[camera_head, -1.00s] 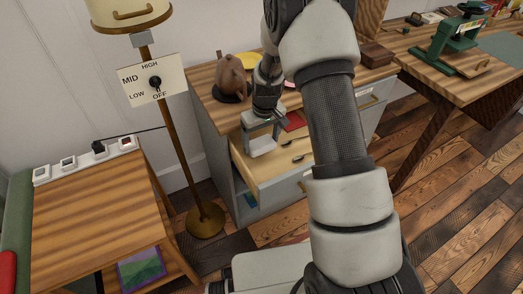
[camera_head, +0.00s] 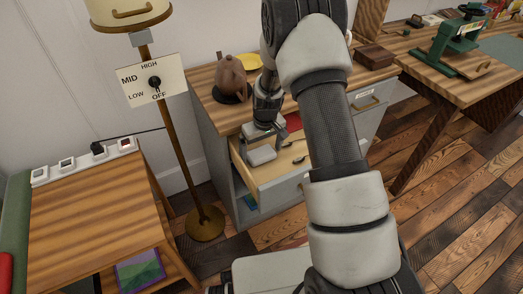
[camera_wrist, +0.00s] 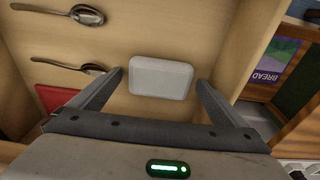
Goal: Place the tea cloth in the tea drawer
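The drawer (camera_head: 268,191) is pulled out, and its pale wooden inside fills much of the wrist view (camera_wrist: 215,35). A pale grey, rounded block (camera_wrist: 161,77), which looks like the folded tea cloth, lies at the drawer floor; it also shows in the head view (camera_head: 262,156). My gripper (camera_wrist: 160,78) points down into the drawer, its fingers spread on either side of the block with a small gap at each side. A flat red item (camera_wrist: 55,98) is partly hidden by my gripper; whether it is cloth I cannot tell.
Two spoons (camera_wrist: 87,15) (camera_wrist: 93,69) lie in the drawer beside the block. A brown teapot (camera_head: 231,76) and yellow plate (camera_head: 249,61) stand on the counter above. A brass lamp pole (camera_head: 176,140) stands left of the cabinet. My arm hides part of its right side.

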